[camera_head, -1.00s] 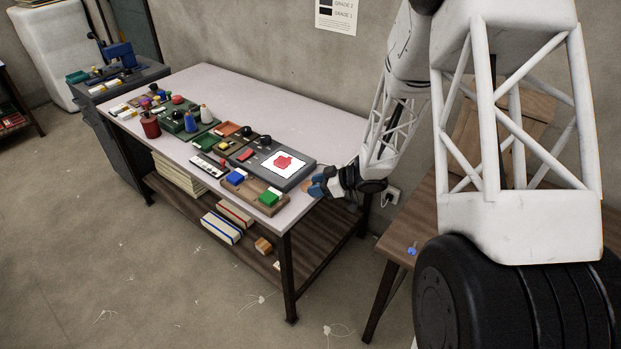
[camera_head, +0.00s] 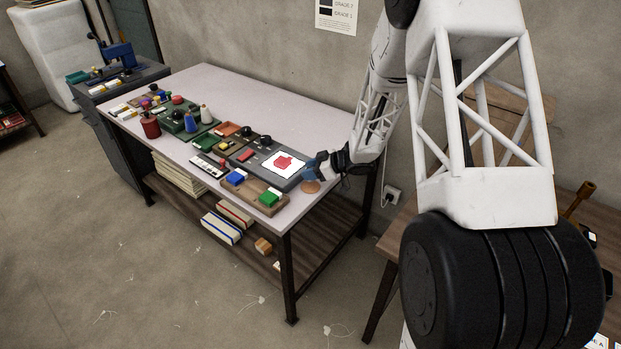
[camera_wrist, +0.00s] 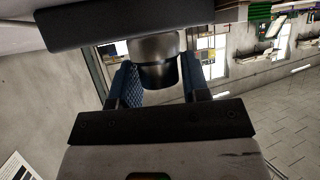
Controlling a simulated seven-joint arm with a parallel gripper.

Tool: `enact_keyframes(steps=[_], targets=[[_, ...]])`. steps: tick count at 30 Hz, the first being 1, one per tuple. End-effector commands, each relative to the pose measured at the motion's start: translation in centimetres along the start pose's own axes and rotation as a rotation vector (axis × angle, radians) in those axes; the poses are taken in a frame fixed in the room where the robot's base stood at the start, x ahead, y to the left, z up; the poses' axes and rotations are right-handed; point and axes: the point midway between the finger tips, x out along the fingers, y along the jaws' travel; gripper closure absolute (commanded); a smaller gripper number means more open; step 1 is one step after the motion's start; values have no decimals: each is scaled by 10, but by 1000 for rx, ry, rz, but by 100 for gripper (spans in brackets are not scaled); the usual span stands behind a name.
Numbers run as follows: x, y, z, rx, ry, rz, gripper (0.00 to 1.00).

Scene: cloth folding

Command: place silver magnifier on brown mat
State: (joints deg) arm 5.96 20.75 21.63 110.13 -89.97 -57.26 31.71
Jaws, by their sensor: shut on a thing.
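The silver magnifier (camera_wrist: 160,50) shows in the wrist view as a short cylinder, silver above and dark below. My gripper (camera_wrist: 160,82) is shut on it, with blue finger pads on both sides. In the head view my gripper (camera_head: 312,170) is low over the right end of the long table, and the magnifier is hidden there. The brown mat (camera_head: 311,187) is a small round disc near the table's right front corner, just below and in front of my fingers. Its far part is hidden by the gripper. I cannot tell the gap between magnifier and mat.
A grey board (camera_head: 255,168) with a white sheet and red shape lies just left of my gripper. A wooden tray (camera_head: 254,193) with blue and green blocks sits at the front edge. The table's back right (camera_head: 290,110) is clear. A brown wooden table (camera_head: 408,215) stands at right.

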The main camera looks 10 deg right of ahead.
Motion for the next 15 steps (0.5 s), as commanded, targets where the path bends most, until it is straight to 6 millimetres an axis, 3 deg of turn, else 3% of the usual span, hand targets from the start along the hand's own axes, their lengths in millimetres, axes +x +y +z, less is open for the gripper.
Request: enact_keyframes(steps=[15], targets=[[17,0,31,1,0,-1,82]])
